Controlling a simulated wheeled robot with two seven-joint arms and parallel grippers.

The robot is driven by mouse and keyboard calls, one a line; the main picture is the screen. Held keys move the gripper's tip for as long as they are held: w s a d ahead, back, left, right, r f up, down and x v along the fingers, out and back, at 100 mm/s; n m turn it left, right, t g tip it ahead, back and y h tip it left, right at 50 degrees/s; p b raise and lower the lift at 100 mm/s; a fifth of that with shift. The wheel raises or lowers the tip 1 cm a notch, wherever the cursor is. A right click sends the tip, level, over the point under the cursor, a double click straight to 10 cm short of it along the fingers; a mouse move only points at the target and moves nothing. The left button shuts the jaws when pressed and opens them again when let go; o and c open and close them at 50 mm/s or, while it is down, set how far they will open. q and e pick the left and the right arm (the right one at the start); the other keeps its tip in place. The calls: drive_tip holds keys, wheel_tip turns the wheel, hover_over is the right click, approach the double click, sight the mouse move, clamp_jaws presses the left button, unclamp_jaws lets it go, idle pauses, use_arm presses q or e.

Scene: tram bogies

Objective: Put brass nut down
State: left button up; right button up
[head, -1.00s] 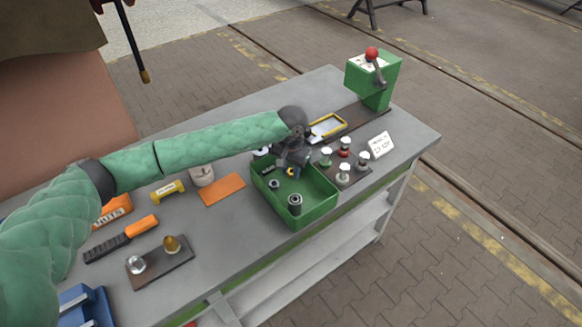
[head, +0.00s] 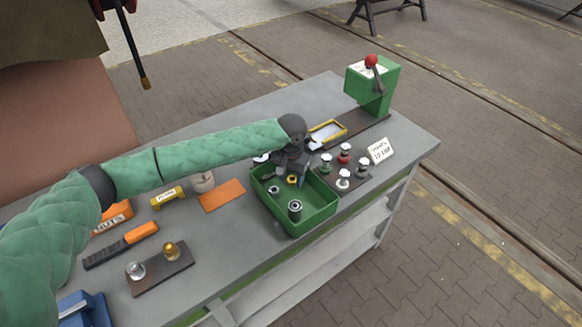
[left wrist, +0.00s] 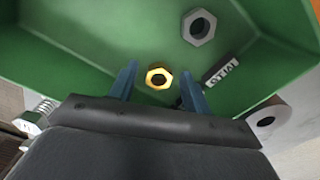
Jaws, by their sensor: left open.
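The brass nut (head: 291,180) lies in the green tray (head: 318,220), near its far side. In the left wrist view the brass nut (left wrist: 159,78) shows as a gold hexagonal ring between the two blue-grey fingers, with a gap on each side. My left gripper (head: 288,178) is low over the tray, pointing down, with its fingers apart around the nut. The left gripper (left wrist: 158,86) also shows in the left wrist view. Whether the nut touches the tray floor is partly hidden in the head view. My right gripper is not in view.
A steel nut (left wrist: 199,27) lies in the tray near the brass nut, and a grey bushing (head: 295,208) stands there. Several knobs on a dark plate (head: 325,180) stand right of the tray. An orange mat (head: 221,195) lies to the left. A green lever box (head: 372,85) stands behind.

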sight(291, 180)
use_arm(q)
wheel_tip(291, 180, up, 5)
drive_tip(key=b, duration=0.2)
drive_tip(key=shift+b, duration=0.3)
wheel_tip(291, 180, up, 7)
drive_tip(key=b, duration=0.2)
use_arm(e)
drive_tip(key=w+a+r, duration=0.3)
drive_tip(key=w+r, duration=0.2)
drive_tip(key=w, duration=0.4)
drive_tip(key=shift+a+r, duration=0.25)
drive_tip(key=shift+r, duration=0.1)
